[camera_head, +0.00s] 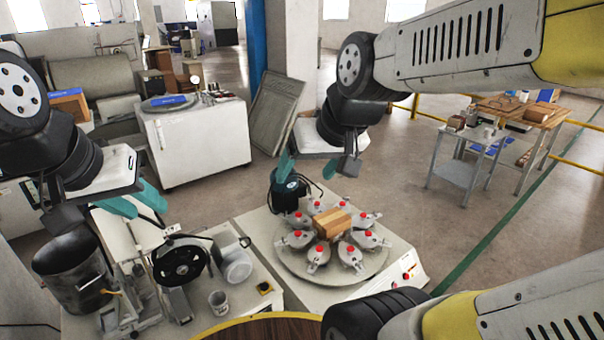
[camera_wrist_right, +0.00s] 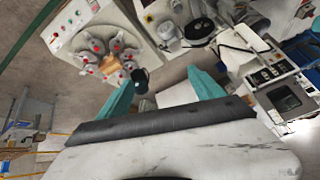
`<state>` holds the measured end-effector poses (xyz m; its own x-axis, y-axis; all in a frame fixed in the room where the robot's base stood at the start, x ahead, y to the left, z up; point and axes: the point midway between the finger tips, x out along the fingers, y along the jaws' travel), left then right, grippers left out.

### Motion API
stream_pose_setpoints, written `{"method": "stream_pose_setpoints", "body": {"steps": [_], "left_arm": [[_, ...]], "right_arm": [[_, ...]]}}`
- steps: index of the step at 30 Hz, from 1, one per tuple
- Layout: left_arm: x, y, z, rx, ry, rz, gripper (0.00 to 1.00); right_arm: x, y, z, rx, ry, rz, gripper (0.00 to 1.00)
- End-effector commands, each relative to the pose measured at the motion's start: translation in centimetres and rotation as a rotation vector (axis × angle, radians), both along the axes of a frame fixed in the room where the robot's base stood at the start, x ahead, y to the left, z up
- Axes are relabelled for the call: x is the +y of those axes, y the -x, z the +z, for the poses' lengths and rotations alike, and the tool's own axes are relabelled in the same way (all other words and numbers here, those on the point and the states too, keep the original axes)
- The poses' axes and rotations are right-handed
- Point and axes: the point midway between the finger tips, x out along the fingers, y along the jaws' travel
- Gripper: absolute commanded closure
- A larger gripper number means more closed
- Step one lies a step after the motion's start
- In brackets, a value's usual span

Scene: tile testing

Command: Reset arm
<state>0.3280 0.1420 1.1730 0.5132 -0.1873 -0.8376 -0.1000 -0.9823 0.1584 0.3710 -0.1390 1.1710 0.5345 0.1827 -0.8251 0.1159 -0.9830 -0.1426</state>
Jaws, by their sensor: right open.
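My left gripper (camera_head: 150,210) is at the left of the head view, above the bench with the black wheel. Its two teal fingers are apart, and I see nothing held between them.
The round machine (camera_head: 290,268) carries several red-topped clamps around a wooden block (camera_head: 332,223). A black motor (camera_head: 290,190) stands behind it. A dark bucket (camera_head: 72,268), a black wheel (camera_head: 180,262) and a cup (camera_head: 218,302) are at lower left.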

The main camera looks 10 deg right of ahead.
Motion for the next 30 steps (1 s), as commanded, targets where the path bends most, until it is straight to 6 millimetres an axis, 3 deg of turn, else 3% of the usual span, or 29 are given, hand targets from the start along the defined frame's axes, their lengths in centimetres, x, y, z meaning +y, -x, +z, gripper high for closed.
{"method": "stream_pose_setpoints", "body": {"steps": [3,7,30], "left_arm": [[0.0,0.0,0.0,0.000,0.000,0.000,0.64],[0.0,0.0,0.0,0.000,0.000,0.000,0.64],[0.0,0.0,0.0,0.000,0.000,0.000,0.64]], "right_arm": [[-0.3,2.8,0.3,0.014,-0.009,-0.009,0.23],[-0.3,4.2,0.2,0.028,-0.012,-0.013,0.23],[-0.3,4.3,0.2,0.030,-0.013,-0.012,0.23]]}}
